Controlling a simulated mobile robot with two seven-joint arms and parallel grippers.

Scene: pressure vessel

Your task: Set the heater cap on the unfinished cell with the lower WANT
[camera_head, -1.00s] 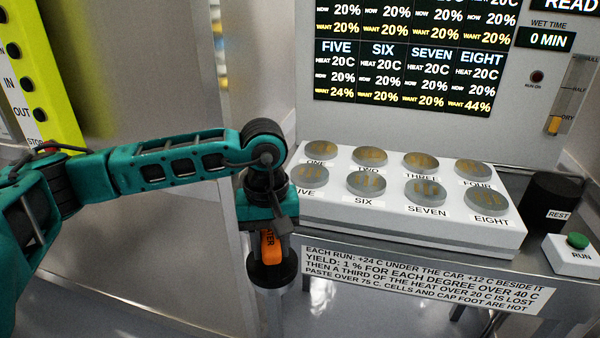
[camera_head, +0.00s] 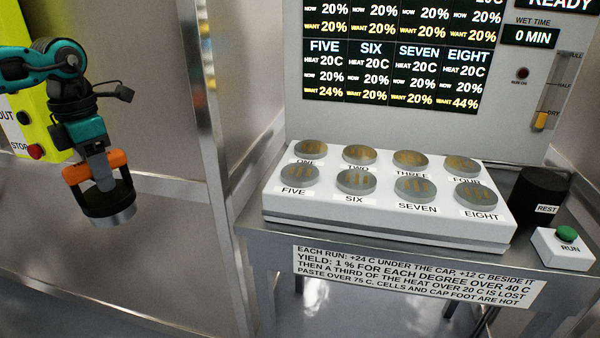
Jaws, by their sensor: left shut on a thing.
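My left gripper (camera_head: 97,160) is shut on the orange handle of the heater cap (camera_head: 108,205), a black and grey round cap. It hangs in the air well left of the table. The white cell block (camera_head: 375,223) holds two rows of round cells labelled ONE to EIGHT. Cell FIVE (camera_head: 299,175) and cell EIGHT (camera_head: 475,193) stand at the ends of the front row. The display (camera_head: 400,60) reads FIVE now 20%, want 24%; EIGHT now 20%, want 44%; SIX and SEVEN now 20%, want 20%. The upper display rows are partly cut off. My right gripper is not in view.
A black REST stand (camera_head: 541,195) and a white RUN box with a green button (camera_head: 566,234) stand right of the block. A rules sign (camera_head: 415,278) hangs on the table front. A metal panel edge (camera_head: 213,180) stands between the cap and the block.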

